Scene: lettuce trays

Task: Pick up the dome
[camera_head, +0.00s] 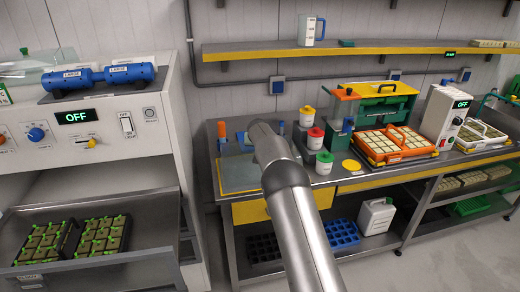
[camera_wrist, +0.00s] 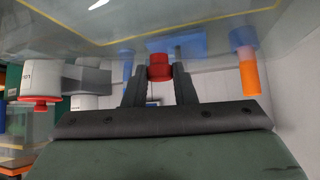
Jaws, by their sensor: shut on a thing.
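In the wrist view, which appears upside down, the dome (camera_wrist: 205,22) is a large clear shell filling the top of the picture. Its red knob (camera_wrist: 159,73) sits between the two dark fingers of my gripper (camera_wrist: 159,66), which are shut on it. In the head view my arm covers the gripper and the knob, and the dome's clear outline is hard to make out around the grey mat (camera_head: 236,180) on the workbench. I cannot tell whether the dome's rim touches the mat.
An orange-and-blue upright piece (camera_wrist: 250,75) stands close beside the dome. White jars with red (camera_head: 315,137) and green (camera_head: 324,158) lids stand right of my arm. An orange tray (camera_head: 440,152) is farther right. The white machine (camera_head: 160,75) stands left, with an open tray drawer.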

